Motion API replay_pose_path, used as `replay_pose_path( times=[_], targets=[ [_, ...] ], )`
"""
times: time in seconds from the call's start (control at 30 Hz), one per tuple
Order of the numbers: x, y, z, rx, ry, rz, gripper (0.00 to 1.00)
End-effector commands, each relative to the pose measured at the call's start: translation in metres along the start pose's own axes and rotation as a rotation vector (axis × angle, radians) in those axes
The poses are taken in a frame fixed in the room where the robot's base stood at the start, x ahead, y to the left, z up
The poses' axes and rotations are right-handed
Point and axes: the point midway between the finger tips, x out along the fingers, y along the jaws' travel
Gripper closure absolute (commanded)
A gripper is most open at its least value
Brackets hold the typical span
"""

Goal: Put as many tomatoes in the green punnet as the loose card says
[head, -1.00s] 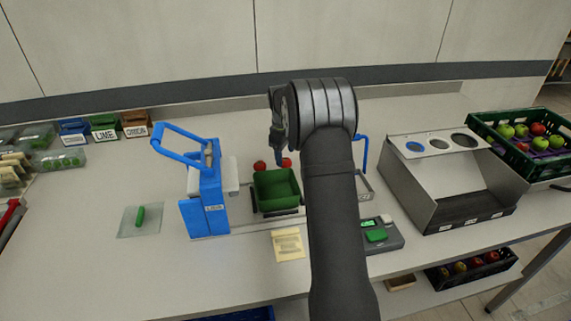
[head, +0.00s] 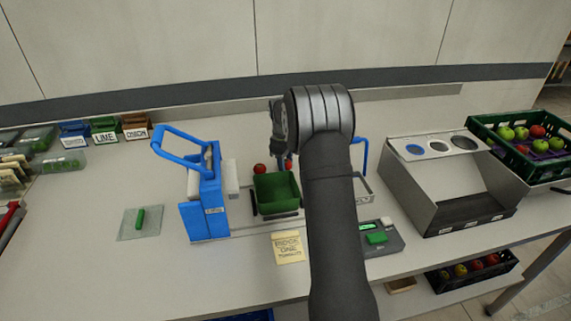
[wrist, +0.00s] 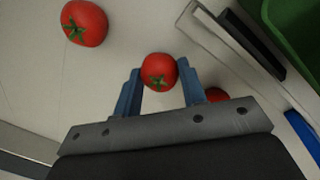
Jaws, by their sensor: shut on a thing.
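The green punnet (head: 277,203) stands upright in the middle of the bench, and no tomato shows inside it. Its edge also shows at the top right of the wrist view (wrist: 296,30). My gripper (wrist: 160,80) is behind the punnet, its blue fingers shut on a red tomato (wrist: 159,71). A second tomato (wrist: 85,22) lies loose to the left, also seen in the head view (head: 260,169). A third tomato (wrist: 216,95) is mostly hidden behind the right finger. The loose yellow card (head: 288,248) lies in front of the punnet; its middle line reads "ONE".
A blue sealer-like device (head: 205,200) stands close left of the punnet. My arm covers the area right of it, beside a small scale with a green display (head: 378,236). A metal chute (head: 455,180) and a fruit crate (head: 486,122) stand farther right.

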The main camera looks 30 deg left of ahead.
Motion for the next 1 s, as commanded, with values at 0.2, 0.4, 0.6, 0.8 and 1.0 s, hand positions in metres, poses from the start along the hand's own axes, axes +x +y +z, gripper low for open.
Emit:
replay_pose_path(
  times=[0.2,0.4,0.6,0.8,1.0],
  targets=[
    [-0.038,0.005,-0.001,0.001,0.003,0.004,0.84],
    [-0.076,0.008,0.0,0.001,0.001,0.002,0.84],
    [-0.101,-0.001,0.001,-0.001,0.0,0.001,0.84],
    [-0.126,-0.045,0.007,-0.003,0.001,0.002,0.84],
    [-0.148,-0.104,0.023,-0.002,0.001,0.001,0.84]
  ],
)
